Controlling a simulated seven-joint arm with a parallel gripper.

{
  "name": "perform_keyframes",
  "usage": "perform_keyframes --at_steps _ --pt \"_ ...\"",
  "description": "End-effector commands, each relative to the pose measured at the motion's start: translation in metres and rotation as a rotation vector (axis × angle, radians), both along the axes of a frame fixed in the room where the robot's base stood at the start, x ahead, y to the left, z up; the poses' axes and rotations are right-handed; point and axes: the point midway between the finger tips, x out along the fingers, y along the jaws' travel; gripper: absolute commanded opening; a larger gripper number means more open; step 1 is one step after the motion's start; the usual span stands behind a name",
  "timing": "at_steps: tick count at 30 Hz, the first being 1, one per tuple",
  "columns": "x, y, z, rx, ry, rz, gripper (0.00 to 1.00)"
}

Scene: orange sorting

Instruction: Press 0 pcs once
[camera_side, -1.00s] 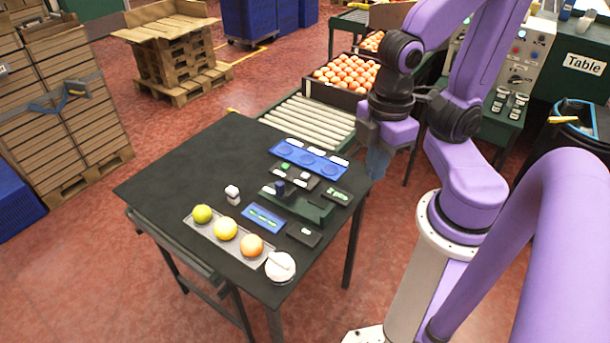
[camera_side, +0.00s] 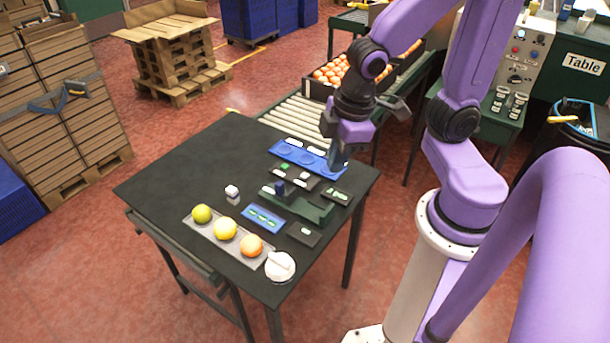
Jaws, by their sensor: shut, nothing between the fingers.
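A blue panel with several green-marked labels (camera_side: 263,218) lies near the middle. The lettering is too small to read, so I cannot tell which part is marked 0 pcs.
A grey tray (camera_side: 241,253) holds a green, a yellow and an orange fruit. A white round scale-like object (camera_side: 280,267) sits at the front corner. A dark green stand with a blue knob (camera_side: 315,210) rises mid-table. The table's left side (camera_side: 180,170) is clear.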

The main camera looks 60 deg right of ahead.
Motion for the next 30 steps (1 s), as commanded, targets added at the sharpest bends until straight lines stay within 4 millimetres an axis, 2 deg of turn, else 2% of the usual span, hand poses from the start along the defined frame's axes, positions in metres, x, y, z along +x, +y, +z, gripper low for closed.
perform_keyframes --at_steps 1,6,15,21,30 --pt "0.017 -0.003 -0.006 0.003 -0.023 -0.045 0.0" --pt "0.067 -0.015 -0.021 0.034 -0.102 -0.168 0.0" --pt "0.14 -0.051 -0.051 0.109 -0.197 -0.349 0.0" --pt "0.174 -0.082 -0.073 0.184 -0.229 -0.456 0.0" --pt "0.201 -0.13 -0.109 0.343 -0.237 -0.619 0.0"
